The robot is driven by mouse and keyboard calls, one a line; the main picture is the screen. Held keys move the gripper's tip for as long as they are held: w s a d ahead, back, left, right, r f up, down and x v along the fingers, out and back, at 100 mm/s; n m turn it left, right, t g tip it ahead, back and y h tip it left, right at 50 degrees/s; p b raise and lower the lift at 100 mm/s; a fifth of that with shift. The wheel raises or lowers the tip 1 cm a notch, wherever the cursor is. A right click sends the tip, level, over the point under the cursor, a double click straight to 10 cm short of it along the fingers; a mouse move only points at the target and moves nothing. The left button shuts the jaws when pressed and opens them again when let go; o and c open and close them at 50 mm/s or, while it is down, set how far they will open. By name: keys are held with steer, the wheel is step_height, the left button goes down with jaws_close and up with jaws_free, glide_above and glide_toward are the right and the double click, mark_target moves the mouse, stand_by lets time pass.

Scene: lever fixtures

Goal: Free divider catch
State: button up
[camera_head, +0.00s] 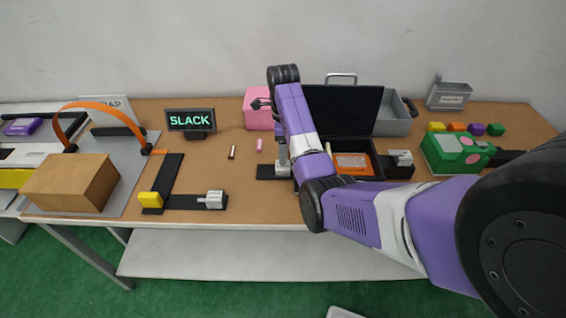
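An open case (340,108) with a raised black lid stands right of centre on the table. An orange-labelled item (352,162) lies in its tray. A small grey and black latch-like block (401,158) sits at the case's right side. A black base (267,172) is at its left side, partly hidden by my arm. My gripper (283,162) appears to point down over this base, mostly behind my purple forearm. Its fingers are too small and covered to read, and I cannot tell whether it touches anything. I cannot make out which part is the divider catch.
A black L-shaped fixture (170,180) has yellow and grey ends. A "SLACK" sign (190,121), pink box (258,110), green block (455,151) and grey bin (450,94) stand around. The front centre-left is clear.

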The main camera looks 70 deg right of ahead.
mark_target(283, 168)
step_height(283, 168, down, 7)
stand_by(0.4)
steer(key=shift+c, duration=0.2)
jaws_close()
